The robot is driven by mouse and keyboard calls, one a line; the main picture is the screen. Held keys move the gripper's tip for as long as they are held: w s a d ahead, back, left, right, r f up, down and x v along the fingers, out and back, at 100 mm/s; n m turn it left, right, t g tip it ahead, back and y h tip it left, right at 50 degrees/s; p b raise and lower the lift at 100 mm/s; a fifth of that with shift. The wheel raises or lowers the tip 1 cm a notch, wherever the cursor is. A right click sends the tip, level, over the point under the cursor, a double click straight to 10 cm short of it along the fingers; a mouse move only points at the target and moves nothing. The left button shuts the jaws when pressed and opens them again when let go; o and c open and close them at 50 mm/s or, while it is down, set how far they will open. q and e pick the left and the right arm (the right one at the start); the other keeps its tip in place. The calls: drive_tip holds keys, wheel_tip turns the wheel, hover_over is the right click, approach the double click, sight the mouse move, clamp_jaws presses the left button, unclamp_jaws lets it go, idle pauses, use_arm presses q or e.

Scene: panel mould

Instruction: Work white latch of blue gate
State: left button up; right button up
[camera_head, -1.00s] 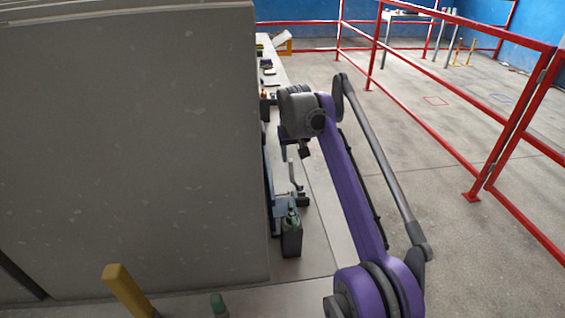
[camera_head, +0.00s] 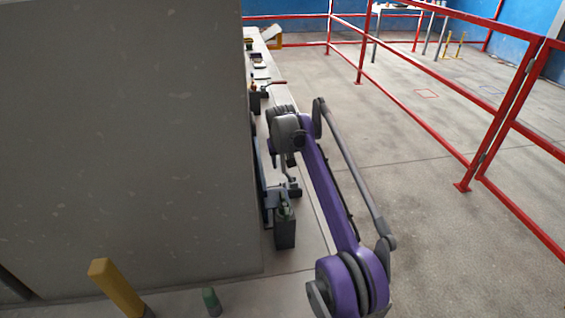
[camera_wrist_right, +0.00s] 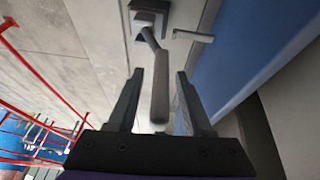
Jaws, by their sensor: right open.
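In the right wrist view, my right gripper (camera_wrist_right: 157,74) is open. Its two dark fingers stand either side of a grey lever handle (camera_wrist_right: 160,90). I cannot tell whether they touch it. The lever runs from a dark square mount (camera_wrist_right: 148,16) on a pale panel. A thin light-grey lever (camera_wrist_right: 194,36) sticks out to its right; I cannot tell which lever is the white latch. A blue panel (camera_wrist_right: 235,60), likely the gate, fills the right side. In the head view, the right gripper (camera_head: 285,158) is small and partly hidden by its wrist. My left gripper is not in view.
A large grey panel (camera_head: 120,140) blocks the left of the head view. A dark grey box (camera_head: 284,232) stands just below the right gripper on the long bench. A yellow post (camera_head: 115,285) and green-topped peg (camera_head: 211,298) stand in front. Red railings (camera_head: 430,130) bound the open floor at right.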

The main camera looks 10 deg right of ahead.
clamp_jaws()
idle(1.4)
